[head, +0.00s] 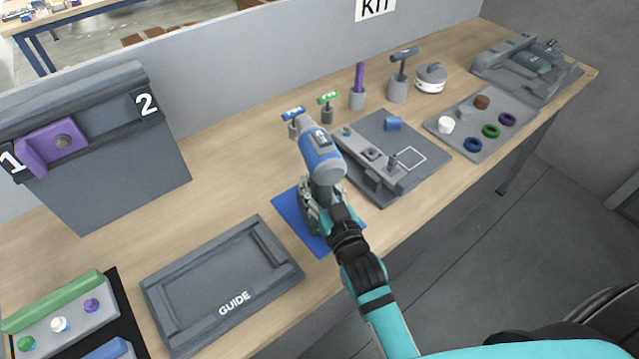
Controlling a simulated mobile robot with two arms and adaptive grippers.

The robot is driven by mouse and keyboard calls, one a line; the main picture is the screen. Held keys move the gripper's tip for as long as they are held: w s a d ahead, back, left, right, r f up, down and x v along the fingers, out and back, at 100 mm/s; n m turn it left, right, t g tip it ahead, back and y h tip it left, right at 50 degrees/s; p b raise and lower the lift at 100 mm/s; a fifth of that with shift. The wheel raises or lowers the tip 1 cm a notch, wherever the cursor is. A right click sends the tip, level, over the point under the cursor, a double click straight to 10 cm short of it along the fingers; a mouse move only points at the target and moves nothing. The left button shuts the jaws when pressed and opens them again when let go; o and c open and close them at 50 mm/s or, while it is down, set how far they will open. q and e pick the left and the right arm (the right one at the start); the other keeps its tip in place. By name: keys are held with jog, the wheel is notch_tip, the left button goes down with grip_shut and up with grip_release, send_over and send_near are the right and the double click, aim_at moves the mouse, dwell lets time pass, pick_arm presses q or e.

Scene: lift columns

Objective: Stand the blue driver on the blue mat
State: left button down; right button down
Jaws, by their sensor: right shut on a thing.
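The blue and grey driver (322,158) stands roughly upright over the blue mat (290,212). My right gripper (322,200) is shut on the driver's lower part, its handle. The gripper and arm hide the driver's base and part of the mat, so I cannot tell whether the driver touches the mat. My teal right arm comes in from the lower right. My left gripper is not in view.
A grey GUIDE tray (220,280) lies left of the mat. A grey fixture board (425,155) lies close on the right. Several small tools stand behind, including a purple-handled one (359,80). A tray of coloured rings (465,110) lies farther right.

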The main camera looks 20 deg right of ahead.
dwell(0.3)
jog(key=c, duration=0.8)
grip_release()
jog(key=shift+o, duration=0.3)
jog(key=shift+f, duration=0.35)
jog(key=s, duration=1.2)
jog(key=shift+d+r, duration=0.3)
jog(key=shift+r, duration=0.05)
